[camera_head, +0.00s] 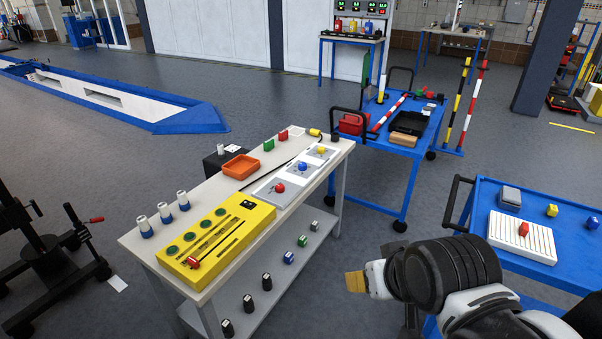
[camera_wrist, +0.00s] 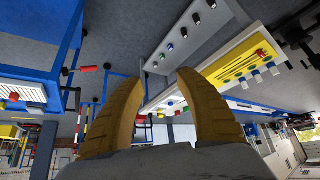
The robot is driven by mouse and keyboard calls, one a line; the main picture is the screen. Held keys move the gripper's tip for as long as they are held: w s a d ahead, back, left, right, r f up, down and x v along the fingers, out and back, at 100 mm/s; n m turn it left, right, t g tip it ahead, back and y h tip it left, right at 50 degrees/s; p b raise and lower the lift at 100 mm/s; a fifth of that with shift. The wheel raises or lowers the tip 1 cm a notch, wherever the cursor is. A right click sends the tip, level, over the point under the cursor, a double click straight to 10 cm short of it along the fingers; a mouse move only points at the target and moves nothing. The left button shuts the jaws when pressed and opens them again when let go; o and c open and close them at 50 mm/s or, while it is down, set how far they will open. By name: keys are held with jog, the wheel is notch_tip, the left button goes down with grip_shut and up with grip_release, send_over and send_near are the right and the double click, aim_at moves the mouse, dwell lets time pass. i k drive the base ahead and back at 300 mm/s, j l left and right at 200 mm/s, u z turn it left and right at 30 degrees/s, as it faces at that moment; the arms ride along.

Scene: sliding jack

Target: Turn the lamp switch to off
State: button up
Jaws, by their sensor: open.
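No control in view is legibly marked as the lamp switch. A yellow panel (camera_head: 217,248) with several green round parts, slots and a red handle (camera_head: 195,262) lies on the near end of the white workbench. Beyond it are grey plates with a red knob (camera_head: 279,188), a blue knob (camera_head: 302,166) and a yellow knob (camera_head: 321,149). My gripper (camera_head: 356,281) is right of the bench, apart from it. In the wrist view, my gripper (camera_wrist: 160,80) shows two yellow fingers spread with nothing between them; the yellow panel (camera_wrist: 235,62) appears upper right.
An orange tray (camera_head: 241,167) and several white-and-blue bottles (camera_head: 165,212) stand on the bench. Small blocks and bottles sit on its lower shelf (camera_head: 270,272). Blue carts stand behind (camera_head: 392,146) and right (camera_head: 566,272). Open floor lies between bench and right cart.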

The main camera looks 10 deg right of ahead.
aim_at(280, 188)
jog(key=i+j+z, duration=0.15)
jog(key=i+j, duration=0.8)
jog(key=i, duration=0.1)
